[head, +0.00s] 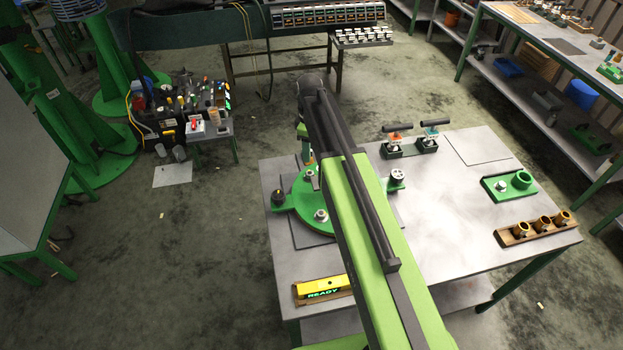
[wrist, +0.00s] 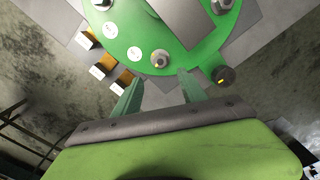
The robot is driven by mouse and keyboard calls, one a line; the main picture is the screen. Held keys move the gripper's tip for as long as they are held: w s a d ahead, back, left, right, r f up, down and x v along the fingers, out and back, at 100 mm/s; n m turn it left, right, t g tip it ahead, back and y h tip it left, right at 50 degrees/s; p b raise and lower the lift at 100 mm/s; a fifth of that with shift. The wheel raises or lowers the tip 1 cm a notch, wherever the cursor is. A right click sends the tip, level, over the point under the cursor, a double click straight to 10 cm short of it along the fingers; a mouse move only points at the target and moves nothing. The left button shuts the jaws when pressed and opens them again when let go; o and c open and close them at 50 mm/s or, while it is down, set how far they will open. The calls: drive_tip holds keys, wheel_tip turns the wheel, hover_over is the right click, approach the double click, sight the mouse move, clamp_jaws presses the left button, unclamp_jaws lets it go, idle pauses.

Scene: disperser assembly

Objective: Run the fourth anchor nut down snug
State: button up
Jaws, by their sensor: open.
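A round green base plate (head: 296,212) lies on the grey workbench, partly hidden behind my arm. In the wrist view the green plate (wrist: 185,62) carries a nut on a stud (wrist: 160,58) near its edge, just beyond my gripper (wrist: 157,84). My gripper is open, its two green fingers apart on either side of that nut's line, with nothing between them. Other nuts show at the top right (wrist: 221,5) and top left (wrist: 102,4) of the plate. The head view shows one nut (head: 321,215) at the plate's front. I cannot tell which is the fourth, or how tight any is.
A black knob (wrist: 224,75) with a yellow mark sits beside the plate. A yellow READY box (head: 323,287) lies at the bench's front left. A green fixture (head: 509,186) and a wooden rack (head: 536,228) of brass parts stand at right. The bench between is mostly clear.

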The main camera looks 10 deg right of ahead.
sight(311, 174)
wheel_tip(311, 174, down, 12)
drive_tip(key=b, duration=1)
drive_tip(key=shift+r, duration=0.3)
clamp_jaws()
drive_tip(key=shift+d, duration=0.1)
